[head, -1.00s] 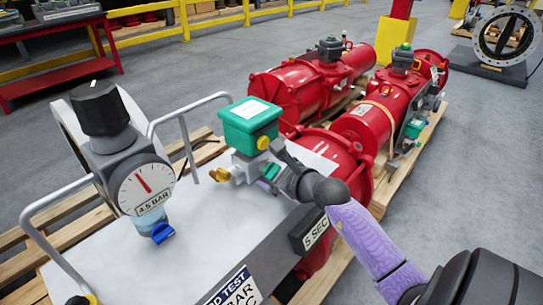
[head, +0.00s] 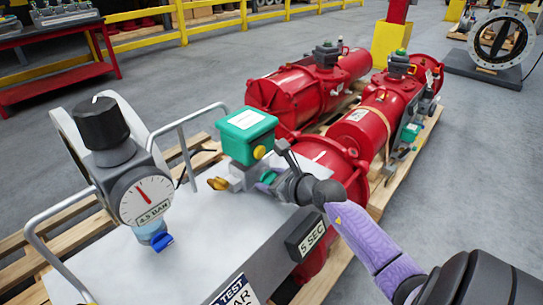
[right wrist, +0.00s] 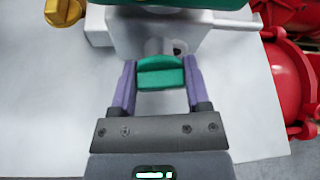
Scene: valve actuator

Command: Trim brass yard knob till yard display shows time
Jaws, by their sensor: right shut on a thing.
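The brass knob (head: 217,184) sits low on the left of the valve body under the green box (head: 247,135); a brass knob also shows at the top left of the right wrist view (right wrist: 62,12). My right gripper (right wrist: 161,75) is shut on a small green knob (right wrist: 160,72) below the valve body, apart from the brass knob. In the head view my right gripper (head: 270,180) reaches the valve body's right side, and its hold is mostly hidden there. The display (head: 312,239) on the bench front reads "5 SEC". My left gripper is not in view.
A dial gauge (head: 143,197) marked "4.5 BAR" stands under a black knob (head: 101,122), with a blue tap (head: 163,243) below. Metal handles (head: 190,150) rise from the white bench top (head: 190,255). Red actuators (head: 300,92) lie on pallets behind.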

